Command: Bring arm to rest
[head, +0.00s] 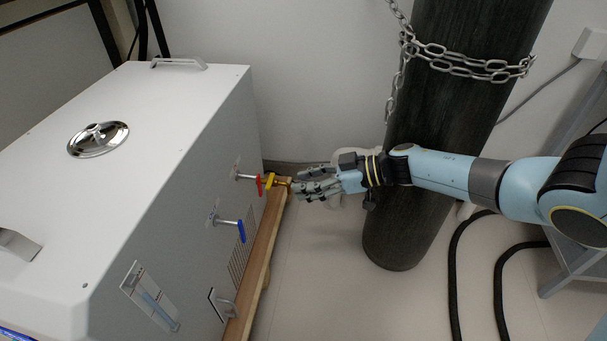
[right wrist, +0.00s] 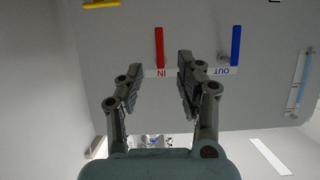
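My right arm reaches in from the right in the head view, and its gripper (head: 314,184) is beside the valve side of the white distiller (head: 190,110). In the right wrist view the right gripper (right wrist: 158,82) is open, with nothing between its fingers. The red valve handle (right wrist: 159,47) labelled IN lies ahead of the fingers, and the blue handle (right wrist: 236,45) labelled OUT is to its right. A yellow handle (right wrist: 101,4) is at the top left. In the head view, the yellow handle (head: 270,180) is just left of the fingertips. My left gripper is not in view.
A dark gas cylinder (head: 425,130) with a chain (head: 465,62) stands behind my right forearm. Black hoses (head: 456,270) lie on the floor at the lower right, near a grey metal stand (head: 570,262). A wooden edge (head: 262,255) runs along the distiller's base. The floor between is clear.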

